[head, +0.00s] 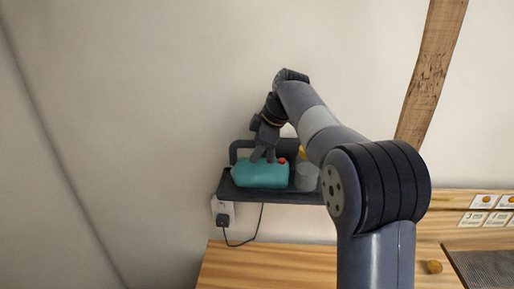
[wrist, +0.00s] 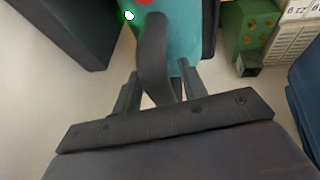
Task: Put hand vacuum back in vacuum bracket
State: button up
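The hand vacuum (head: 258,175) has a teal body, a red button, a greyish cup at its right end and a dark looped handle. It appears level on the dark shelf-like bracket (head: 285,197) on the wall; whether it is fully seated cannot be told. My gripper (head: 263,156) is over the vacuum from above. In the wrist view, my gripper's fingers (wrist: 160,78) stand on either side of the vacuum's dark handle (wrist: 154,55), with the teal body (wrist: 182,30) beyond. Pale gaps show beside the handle lower down; contact at the fingertips is unclear.
A wall socket with a plug (head: 222,214) and hanging cable is below the bracket. A wooden top (head: 250,265) lies under it. A timber post (head: 432,75) rises at right. The wrist view shows a green object (wrist: 252,25) at upper right. The wall at left is clear.

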jog(key=shift+o, duration=0.6)
jog(key=shift+f, duration=0.1)
jog(key=v, duration=1.1)
jog(key=shift+b, duration=0.3)
jog(key=x, duration=1)
jog(key=shift+a+f+p, duration=0.1)
jog(key=shift+p, duration=0.25)
jog(key=shift+w+a, duration=0.1)
jog(key=shift+a, duration=0.05)
jog(key=shift+r+p, duration=0.85)
jog(key=shift+r, duration=0.25)
jog(key=shift+f, duration=0.1)
